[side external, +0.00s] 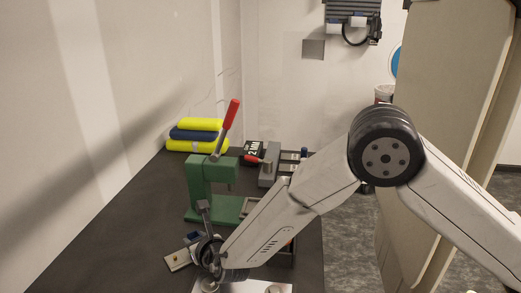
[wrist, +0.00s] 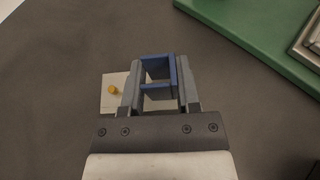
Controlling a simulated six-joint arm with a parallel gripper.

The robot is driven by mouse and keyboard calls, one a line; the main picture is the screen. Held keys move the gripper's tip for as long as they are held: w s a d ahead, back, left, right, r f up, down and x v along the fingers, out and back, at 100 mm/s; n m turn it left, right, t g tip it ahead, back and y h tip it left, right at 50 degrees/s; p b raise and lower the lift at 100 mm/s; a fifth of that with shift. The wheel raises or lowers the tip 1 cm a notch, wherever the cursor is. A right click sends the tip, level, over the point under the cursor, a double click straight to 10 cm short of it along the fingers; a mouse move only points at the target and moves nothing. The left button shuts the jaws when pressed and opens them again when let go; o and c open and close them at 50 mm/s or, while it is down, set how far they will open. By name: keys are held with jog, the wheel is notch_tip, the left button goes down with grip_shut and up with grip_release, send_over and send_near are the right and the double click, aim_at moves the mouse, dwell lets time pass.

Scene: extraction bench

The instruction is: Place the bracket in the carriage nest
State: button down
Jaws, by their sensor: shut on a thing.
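The bracket (wrist: 173,70) is a blue, open-framed piece between my gripper's fingers in the wrist view. My gripper (wrist: 159,82) is shut on it, with one grey finger on each side. In the side view the blue bracket (side external: 193,237) shows low over the dark bench, beside my gripper, whose fingertips are partly hidden there. A pale metal frame (wrist: 312,42) on the green base is at the right edge of the wrist view; I cannot tell whether it is the carriage nest. It also shows on the press base in the side view (side external: 250,207).
A pale plate (wrist: 108,103) with a yellow knob lies under and left of my gripper. A green press (side external: 202,177) with a red-handled lever stands behind. Yellow and blue rolls (side external: 196,135) lie at the back.

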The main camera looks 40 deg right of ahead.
jog(key=shift+f, duration=0.1)
jog(key=shift+c, duration=1.6)
grip_release()
jog(key=shift+s+r, duration=0.15)
jog(key=shift+r, duration=0.05)
jog(key=shift+v, duration=5.9)
jog(key=shift+o, duration=0.4)
